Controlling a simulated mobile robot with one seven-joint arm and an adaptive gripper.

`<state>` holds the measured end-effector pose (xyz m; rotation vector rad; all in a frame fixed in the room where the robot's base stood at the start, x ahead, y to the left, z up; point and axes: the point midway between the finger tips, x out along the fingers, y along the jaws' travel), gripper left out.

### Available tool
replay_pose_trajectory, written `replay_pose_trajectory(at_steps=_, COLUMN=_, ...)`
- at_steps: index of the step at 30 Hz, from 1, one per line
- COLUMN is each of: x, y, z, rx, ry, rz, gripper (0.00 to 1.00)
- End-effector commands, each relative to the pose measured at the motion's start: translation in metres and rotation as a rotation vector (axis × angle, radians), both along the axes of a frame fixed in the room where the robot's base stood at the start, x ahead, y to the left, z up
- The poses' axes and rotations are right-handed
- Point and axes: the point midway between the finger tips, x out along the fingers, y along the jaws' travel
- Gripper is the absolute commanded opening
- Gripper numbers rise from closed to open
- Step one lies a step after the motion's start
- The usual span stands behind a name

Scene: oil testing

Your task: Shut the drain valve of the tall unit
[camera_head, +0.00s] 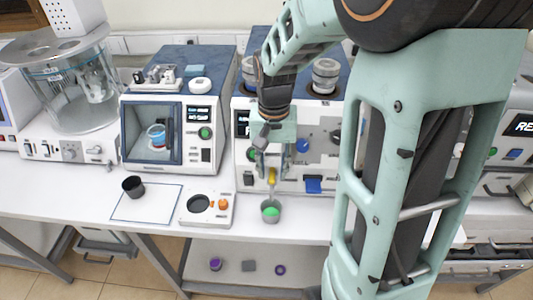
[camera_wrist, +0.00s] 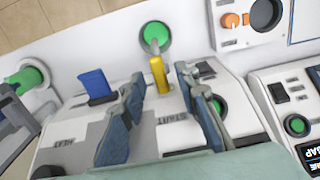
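The tall unit (camera_head: 326,166) stands mid-bench behind my arm, with a white front panel and blue top. Its yellow valve handle (camera_head: 271,176) sits low on the front; in the wrist view the handle (camera_wrist: 158,76) lines up with the metal spout. A cup of green liquid (camera_head: 270,211) is under the spout and also shows in the wrist view (camera_wrist: 155,37). My gripper (camera_head: 272,158) is open in front of the panel. In the wrist view, its fingers (camera_wrist: 161,84) are on either side of the handle, with visible gaps. Contact is not visible.
A blue lever (camera_head: 313,184) is right of the yellow handle, close to one finger in the wrist view (camera_wrist: 95,84). On the bench at left are a white box with orange knob (camera_head: 208,207), a black cup (camera_head: 133,187) and a windowed unit (camera_head: 180,110).

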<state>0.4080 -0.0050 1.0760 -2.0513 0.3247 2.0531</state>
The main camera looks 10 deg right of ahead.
Motion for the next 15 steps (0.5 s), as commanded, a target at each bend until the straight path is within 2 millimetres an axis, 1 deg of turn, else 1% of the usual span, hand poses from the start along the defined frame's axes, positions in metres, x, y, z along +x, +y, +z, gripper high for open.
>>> replay_pose_trajectory(at_steps=3, x=0.0002, y=0.0, z=-0.0031, rx=0.0, ry=-0.001, rz=0.0, gripper=0.29)
replay_pose_trajectory(at_steps=9, x=0.0002, y=0.0001, z=-0.0032, rx=0.001, ry=-0.001, rz=0.0, gripper=0.29)
replay_pose_trajectory(at_steps=11, x=0.0002, y=0.0001, z=-0.0032, rx=0.001, ry=-0.001, rz=0.0, gripper=0.23)
replay_pose_trajectory(at_steps=15, x=0.0003, y=0.0001, z=-0.003, rx=0.001, ry=-0.001, rz=0.0, gripper=0.08)
